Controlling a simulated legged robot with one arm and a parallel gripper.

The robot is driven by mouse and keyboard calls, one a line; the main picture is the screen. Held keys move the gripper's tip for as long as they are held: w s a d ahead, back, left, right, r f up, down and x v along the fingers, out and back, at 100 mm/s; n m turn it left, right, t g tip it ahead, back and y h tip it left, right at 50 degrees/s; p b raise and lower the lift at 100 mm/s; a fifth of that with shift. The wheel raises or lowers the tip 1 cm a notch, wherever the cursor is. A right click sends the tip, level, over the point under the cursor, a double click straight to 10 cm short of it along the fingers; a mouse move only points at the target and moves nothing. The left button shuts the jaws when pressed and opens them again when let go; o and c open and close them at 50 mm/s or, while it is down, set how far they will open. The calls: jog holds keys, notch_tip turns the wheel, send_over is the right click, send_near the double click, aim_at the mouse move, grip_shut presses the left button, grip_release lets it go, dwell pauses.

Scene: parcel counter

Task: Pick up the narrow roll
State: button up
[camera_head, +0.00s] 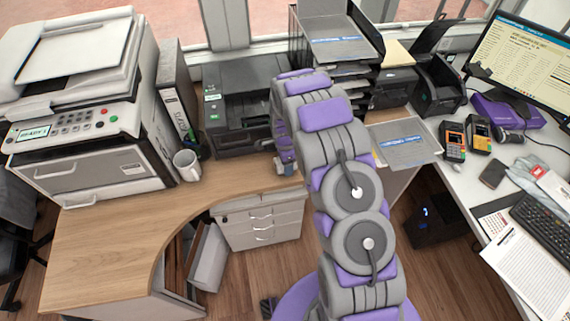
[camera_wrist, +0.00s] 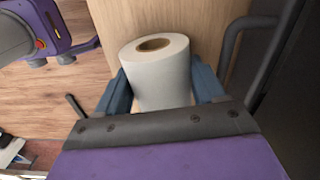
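A white paper roll (camera_wrist: 162,80) with a brown core hole shows in the wrist view, its end with the hole facing the camera. The blue fingers of my gripper (camera_wrist: 165,92) lie along its left and right sides with no clear gap. The roll's lower end is hidden behind the gripper's dark front edge. In the head view my arm hides the roll, and only part of my gripper (camera_head: 287,160) shows at the left of the arm, over the desk's inner edge.
The wooden desk (camera_head: 110,240) has clear room at left. Paper trays (camera_head: 340,45) stand behind my arm. A white counter with card terminals (camera_head: 453,141) is at right.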

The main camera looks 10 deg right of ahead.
jog(key=c, duration=0.5)
jog(key=shift+r, duration=0.1)
jog(key=shift+r, duration=0.2)
notch_tip(320, 180, up, 3)
jog(key=shift+r+p, duration=0.1)
jog(key=shift+p, duration=0.55)
jog(key=s, duration=0.5)
jog(key=s+a+p, duration=0.1)
jog(key=s, duration=0.4)
jog(key=s+a+r+p, duration=0.1)
jog(key=s, duration=0.5)
jog(key=shift+a+r, duration=0.1)
jog(key=shift+w, duration=0.1)
